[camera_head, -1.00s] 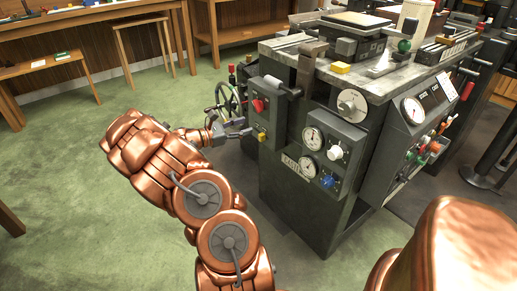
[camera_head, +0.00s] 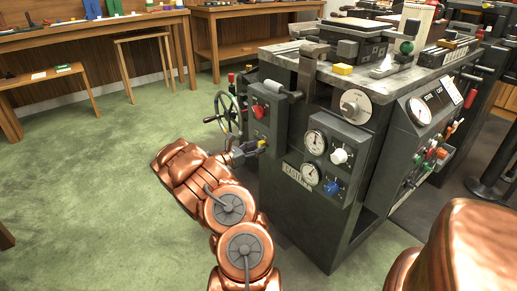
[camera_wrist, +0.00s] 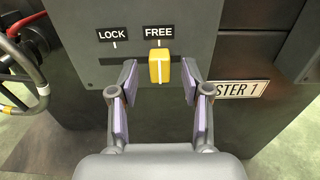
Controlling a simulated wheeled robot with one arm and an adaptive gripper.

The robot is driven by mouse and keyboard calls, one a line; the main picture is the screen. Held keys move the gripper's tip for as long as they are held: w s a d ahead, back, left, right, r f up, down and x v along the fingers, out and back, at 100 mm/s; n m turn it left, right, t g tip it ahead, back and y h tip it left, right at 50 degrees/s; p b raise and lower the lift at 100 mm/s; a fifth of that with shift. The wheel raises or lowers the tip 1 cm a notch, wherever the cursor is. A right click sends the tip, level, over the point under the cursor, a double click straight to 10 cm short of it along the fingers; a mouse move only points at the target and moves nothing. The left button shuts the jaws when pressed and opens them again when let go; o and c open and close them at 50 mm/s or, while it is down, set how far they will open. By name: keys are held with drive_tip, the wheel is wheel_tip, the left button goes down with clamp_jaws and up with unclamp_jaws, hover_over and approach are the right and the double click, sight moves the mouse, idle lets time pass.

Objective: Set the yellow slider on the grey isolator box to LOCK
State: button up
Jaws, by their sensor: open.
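The yellow slider (camera_wrist: 160,66) is a small upright block with a white line. In the wrist view it sits under the FREE label (camera_wrist: 159,32), at the right part of a dark horizontal slot. The LOCK label (camera_wrist: 112,35) is to its left.
A handwheel (camera_head: 228,112) stands left of the box; its rim also shows at the left of the wrist view (camera_wrist: 30,60). Gauges and knobs (camera_head: 325,160) are on the panel to the right. Green floor (camera_head: 90,190) is clear to the left.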

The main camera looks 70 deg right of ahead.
drive_tip(key=shift+x, duration=0.8)
clamp_jaws()
